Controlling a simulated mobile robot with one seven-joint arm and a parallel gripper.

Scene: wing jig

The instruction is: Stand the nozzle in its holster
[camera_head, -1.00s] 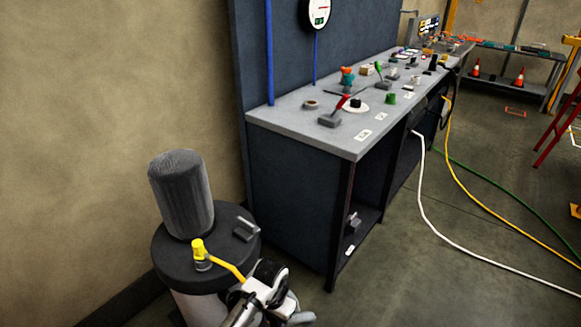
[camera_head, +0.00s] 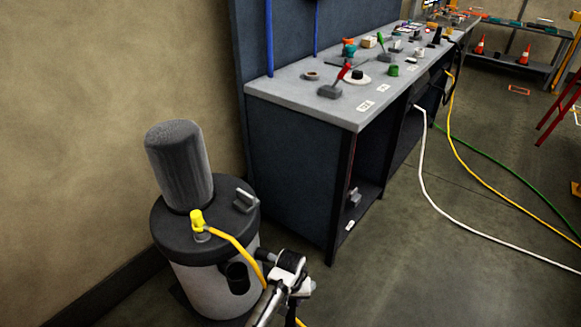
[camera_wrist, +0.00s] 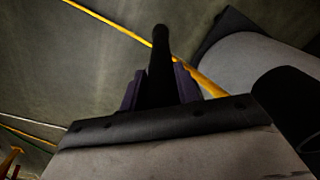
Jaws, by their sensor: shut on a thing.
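My gripper (camera_wrist: 160,82) is shut on the black nozzle (camera_wrist: 160,50), a slim dark rod standing out between the two fingers in the wrist view. In the head view my gripper (camera_head: 279,260) is at the lower middle, just right of the grey drum. The dark nozzle (camera_head: 265,256) points left from it toward the drum. A black cup on the drum's side looks like the holster (camera_head: 237,278). It is left of and below the nozzle, apart from it in the picture. A dark round cylinder (camera_wrist: 285,105) at the right of the wrist view may be this cup.
The drum (camera_head: 200,290) has a black lid with a dark cylinder (camera_head: 180,165) on top. A yellow hose (camera_head: 235,245) runs from the lid down past my gripper. A workbench (camera_head: 290,165) stands behind to the right. Floor at the right is open, crossed by hoses.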

